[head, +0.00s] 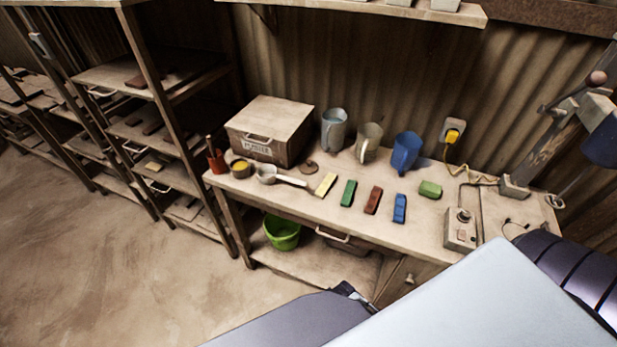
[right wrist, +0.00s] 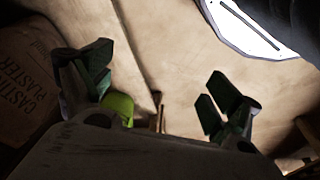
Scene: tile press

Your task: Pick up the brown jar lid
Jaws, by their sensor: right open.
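The brown jar lid (head: 309,167) is a small round disc with a knob. It lies on the workbench (head: 290,197) in front of the wooden box's right side, behind the yellow tile. It touches no gripper. An open brown jar (head: 241,168) with yellow content stands to its left, past the metal scoop (head: 268,174). My right gripper (right wrist: 157,82) shows in the right wrist view with its fingers spread wide and nothing between them. The lid does not show in that view. My left gripper is not in view.
The wooden box (head: 268,130) and several pitchers, one blue (head: 406,152), stand along the back. Yellow (head: 326,184), green, red and blue tiles lie in a row in front. A green bucket (head: 282,233) sits on the lower shelf. A plaster bag (right wrist: 28,85) is left in the wrist view.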

